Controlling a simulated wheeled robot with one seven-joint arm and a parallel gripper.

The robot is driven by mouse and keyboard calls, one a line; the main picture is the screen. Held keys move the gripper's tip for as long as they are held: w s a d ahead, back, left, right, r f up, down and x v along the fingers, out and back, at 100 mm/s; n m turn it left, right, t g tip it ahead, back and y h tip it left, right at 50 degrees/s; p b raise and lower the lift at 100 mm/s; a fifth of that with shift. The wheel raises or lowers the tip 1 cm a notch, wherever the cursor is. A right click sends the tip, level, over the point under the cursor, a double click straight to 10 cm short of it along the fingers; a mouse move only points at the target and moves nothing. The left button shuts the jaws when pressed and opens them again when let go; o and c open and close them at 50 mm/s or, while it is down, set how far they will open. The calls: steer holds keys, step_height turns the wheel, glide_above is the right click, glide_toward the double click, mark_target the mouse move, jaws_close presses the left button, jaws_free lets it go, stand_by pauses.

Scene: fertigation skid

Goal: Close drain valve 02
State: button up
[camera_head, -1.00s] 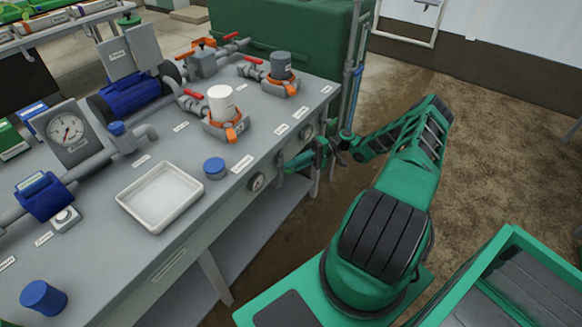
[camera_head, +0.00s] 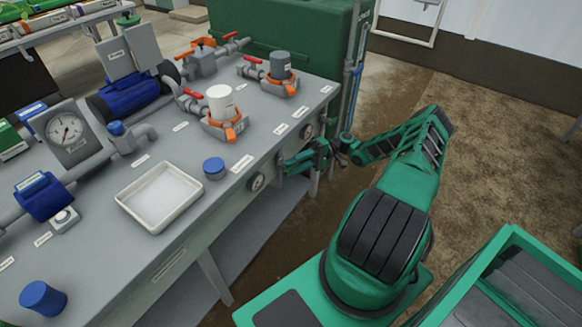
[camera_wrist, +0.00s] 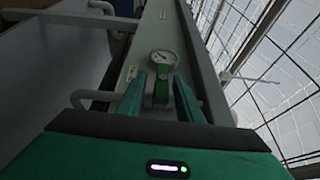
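My gripper (camera_head: 285,166) is at the front face of the grey bench, between two round dial-like fittings. In the wrist view its two green fingers (camera_wrist: 163,88) stand apart. The labels are too small to read, so I cannot tell which part is drain valve 02.
The bench top (camera_head: 240,190) carries a white tray (camera_head: 160,197), blue caps, a gauge (camera_head: 68,130) and red-handled valves (camera_head: 194,94). A green tank (camera_head: 285,35) and upright pipes (camera_head: 350,95) stand behind. The brown floor (camera_head: 500,130) to the right is clear.

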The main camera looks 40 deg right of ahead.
steer(key=d, duration=1)
steer(key=shift+s+d+f, duration=0.2)
steer(key=shift+d, duration=0.2)
steer(key=shift+s, duration=0.1)
